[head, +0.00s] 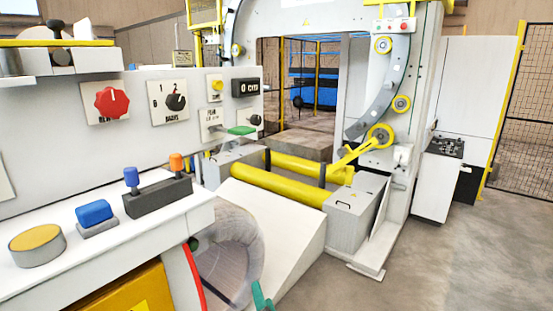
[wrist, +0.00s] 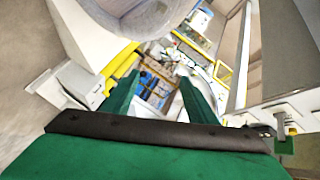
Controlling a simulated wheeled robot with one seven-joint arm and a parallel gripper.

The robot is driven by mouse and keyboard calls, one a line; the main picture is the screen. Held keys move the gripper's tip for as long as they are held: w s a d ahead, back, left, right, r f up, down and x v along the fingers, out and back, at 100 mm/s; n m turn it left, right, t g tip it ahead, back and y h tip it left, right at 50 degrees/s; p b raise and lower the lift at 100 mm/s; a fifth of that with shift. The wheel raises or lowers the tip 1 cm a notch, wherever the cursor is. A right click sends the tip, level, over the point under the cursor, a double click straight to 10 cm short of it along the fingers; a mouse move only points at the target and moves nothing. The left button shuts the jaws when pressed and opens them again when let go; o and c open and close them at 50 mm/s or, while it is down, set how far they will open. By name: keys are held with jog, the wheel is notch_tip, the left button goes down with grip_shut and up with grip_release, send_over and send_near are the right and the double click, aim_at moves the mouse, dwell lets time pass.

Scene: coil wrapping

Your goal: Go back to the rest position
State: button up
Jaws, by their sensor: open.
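My gripper (wrist: 159,77) shows in the wrist view as two dark green fingers, set well apart with nothing held between them. Past the fingers are blurred yellow, white and blue machine parts. A large grey round thing (wrist: 150,16), which looks like the coil, is at the top of the wrist view, beyond the fingers and apart from them. A pale wrapped coil (head: 250,245) stands in the head view below the panel's right end. A small teal piece (head: 262,297) shows at the bottom of the head view; I cannot tell whether it is part of my gripper.
A white control panel (head: 60,130) with knobs and a button shelf (head: 160,228) fills the left. The wrapping machine (head: 425,90) with yellow rollers (head: 280,186) stands in the middle. A white cabinet (head: 465,80) and fence are at right. The floor (head: 450,260) at lower right is clear.

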jog(key=s+d+f+n+h, duration=0.2)
jog(key=s+f, duration=0.6)
jog(key=s, duration=0.4)
jog(key=s+d+f+n+h, duration=0.1)
jog(key=s+d+f+n, duration=0.15)
jog(key=s+f, duration=0.75)
jog(key=s+r+n, duration=0.2)
jog(key=s+r, duration=0.2)
jog(key=s, duration=0.9)
jog(key=s+r+n+h, duration=0.1)
jog(key=s+r+n, duration=0.2)
jog(key=s, duration=1)
jog(key=shift+s+a+r, duration=0.15)
jog(key=shift+a+r, duration=0.25)
jog(key=shift+r, duration=0.1)
